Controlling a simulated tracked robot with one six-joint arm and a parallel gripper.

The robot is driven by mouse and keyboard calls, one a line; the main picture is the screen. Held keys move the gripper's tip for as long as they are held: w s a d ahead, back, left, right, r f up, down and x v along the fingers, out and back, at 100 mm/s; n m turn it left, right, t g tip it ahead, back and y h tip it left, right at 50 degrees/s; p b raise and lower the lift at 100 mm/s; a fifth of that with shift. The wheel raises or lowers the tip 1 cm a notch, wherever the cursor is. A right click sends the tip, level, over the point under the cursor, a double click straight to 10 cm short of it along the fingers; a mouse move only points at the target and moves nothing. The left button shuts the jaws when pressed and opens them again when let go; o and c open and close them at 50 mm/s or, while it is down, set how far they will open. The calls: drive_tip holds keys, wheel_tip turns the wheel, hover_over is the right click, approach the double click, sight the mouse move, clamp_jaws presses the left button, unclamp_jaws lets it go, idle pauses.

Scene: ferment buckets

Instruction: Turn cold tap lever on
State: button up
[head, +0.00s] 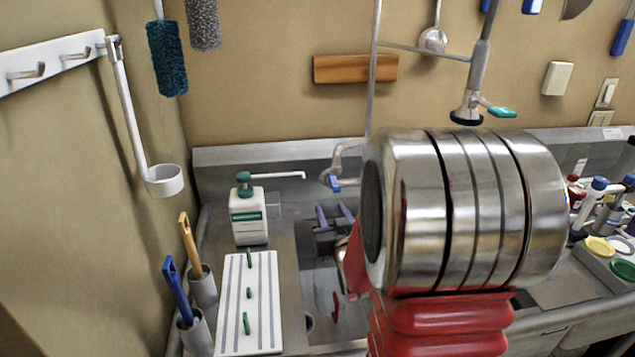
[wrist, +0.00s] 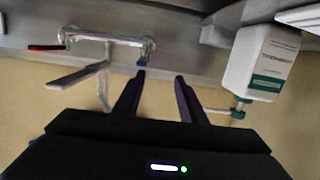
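The metal wall tap (head: 350,152) stands at the back of the sink, its right part hidden by my arm in the head view. Its blue cold lever (head: 333,183) is at the left end. In the wrist view, which looks upside down, the tap body (wrist: 105,38) shows with the blue lever (wrist: 142,61) at one end and a red lever (wrist: 48,47) at the other. My gripper (head: 334,211) is open and empty, with dark purple fingers. In the wrist view its fingertips (wrist: 160,76) are apart, and the blue lever appears just beyond the left one. Contact cannot be told.
A white soap bottle with a green pump (head: 248,217) stands left of the sink; its nozzle reaches toward the tap. A striped white board (head: 262,300) lies in front of it. A spray hose head (head: 468,108) hangs above right. Bottles crowd the right counter.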

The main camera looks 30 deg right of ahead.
sight(335, 184)
drive_tip(key=d, duration=0.1)
drive_tip(key=s+d, duration=0.1)
drive_tip(key=d+t+h, duration=0.1)
drive_tip(key=shift+s+d+f+m, duration=0.2)
drive_tip(key=shift+d+f+m, duration=0.1)
drive_tip(key=shift+f, duration=0.1)
drive_tip(key=shift+w, duration=0.15)
drive_tip(key=x, duration=1.3)
drive_tip(key=shift+w+d+r, duration=0.15)
drive_tip(key=shift+w, duration=0.1)
drive_tip(key=shift+c, duration=0.7)
clamp_jaws()
